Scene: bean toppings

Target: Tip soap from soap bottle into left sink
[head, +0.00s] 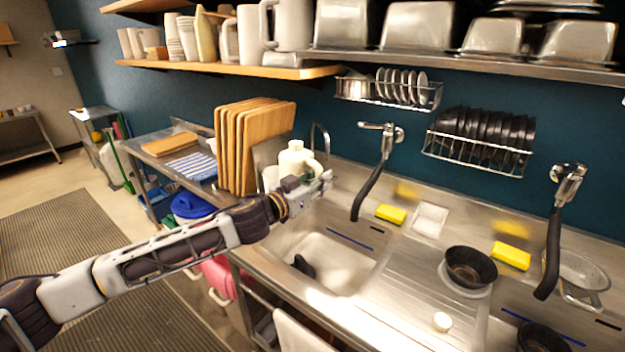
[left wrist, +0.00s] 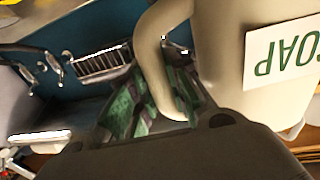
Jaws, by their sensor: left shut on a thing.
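The soap bottle (head: 293,157) is a cream-white jug above the back left corner of the left sink (head: 340,262). It looks roughly upright in the head view. My left gripper (head: 308,190) is shut on its handle, and the gripper and arm hide part of the bottle. In the left wrist view the bottle (left wrist: 222,50) fills the upper right, with a white label reading SOAP. Its handle (left wrist: 150,70) lies at the green finger pads (left wrist: 150,105). The sink is an open steel basin with a small dark object (head: 303,265) inside. My right gripper is not in view.
Wooden boards (head: 245,150) stand left of the bottle. Yellow sponges (head: 391,214), a black bowl (head: 470,267) and a second hose tap (head: 553,245) are to the right. A loaded shelf (head: 290,72) hangs above.

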